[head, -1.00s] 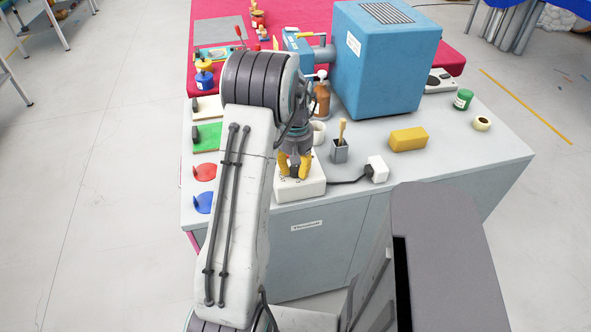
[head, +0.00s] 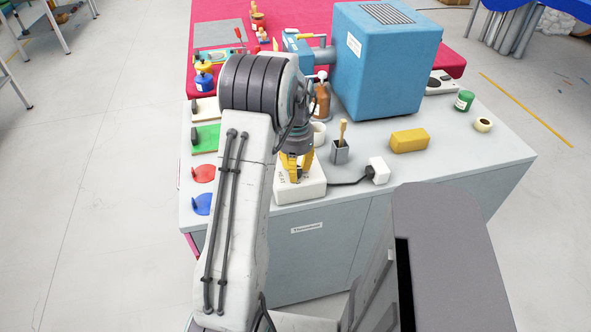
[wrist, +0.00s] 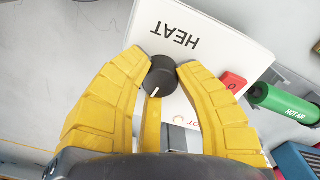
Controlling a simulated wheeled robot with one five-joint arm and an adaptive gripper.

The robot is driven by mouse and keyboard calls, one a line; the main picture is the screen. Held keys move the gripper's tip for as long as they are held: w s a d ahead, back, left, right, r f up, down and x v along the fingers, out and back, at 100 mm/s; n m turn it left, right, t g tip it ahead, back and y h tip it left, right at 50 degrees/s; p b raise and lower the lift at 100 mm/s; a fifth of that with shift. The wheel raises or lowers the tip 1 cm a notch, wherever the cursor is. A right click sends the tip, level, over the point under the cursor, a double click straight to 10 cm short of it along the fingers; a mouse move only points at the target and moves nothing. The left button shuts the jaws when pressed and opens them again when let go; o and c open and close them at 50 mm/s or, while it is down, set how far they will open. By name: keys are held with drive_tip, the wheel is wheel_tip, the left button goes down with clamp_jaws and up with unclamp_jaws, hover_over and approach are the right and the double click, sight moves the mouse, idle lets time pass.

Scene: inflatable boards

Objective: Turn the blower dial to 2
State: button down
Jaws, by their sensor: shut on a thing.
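The dial (wrist: 160,77) is a round black knob with a white pointer line, on a white box (head: 315,190) marked HEAT. In the wrist view the pointer leans toward the lower left. My gripper (wrist: 163,64) has its yellow fingertips closed on both sides of the dial. In the head view my gripper (head: 294,177) points down onto the top of the box and hides most of the dial. No number scale is readable around the dial; part of the box face is hidden behind the fingers.
A red switch (wrist: 233,82) sits beside the dial. A white plug block (head: 378,170) joins the box by a black cable. A grey holder (head: 340,152), yellow block (head: 409,141) and large blue machine (head: 385,65) stand nearby. The bench front right is clear.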

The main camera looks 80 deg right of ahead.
drive_tip(key=shift+a+f+m, duration=0.1)
drive_tip(key=shift+f+m, duration=0.05)
drive_tip(key=shift+m, duration=1.85)
drive_tip(key=c, duration=0.8)
unclamp_jaws()
drive_tip(key=shift+c, duration=0.2)
wheel_tip(320, 180, up, 12)
